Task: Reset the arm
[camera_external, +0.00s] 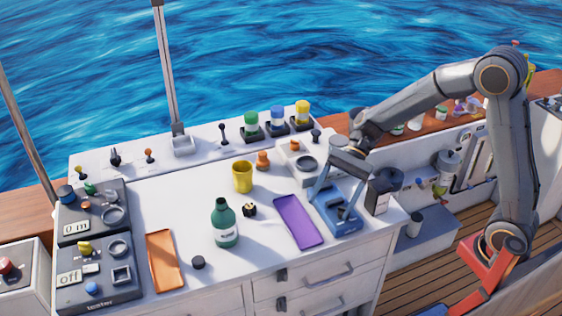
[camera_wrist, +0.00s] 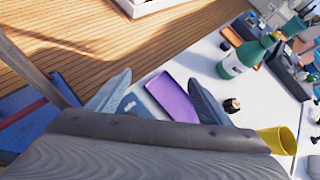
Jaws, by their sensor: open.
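My arm (camera_external: 507,140) reaches from its red base at the right over to the right end of the white console. My gripper (camera_external: 338,196) is open and empty, its two blue-grey fingers pointing down above a blue device (camera_external: 338,222) on the console. In the wrist view, the two fingers of my gripper (camera_wrist: 157,88) stand wide apart. The purple tray (camera_wrist: 172,97) shows between them, with nothing held. Whether the fingertips touch the blue device cannot be told.
The white console (camera_external: 200,183) holds a green bottle (camera_external: 225,225), a yellow cup (camera_external: 242,176), a purple tray (camera_external: 297,221), an orange tray (camera_external: 164,262) and a black camera-like box (camera_external: 383,190). Control panels stand at the left. Switches and coloured knobs line the back.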

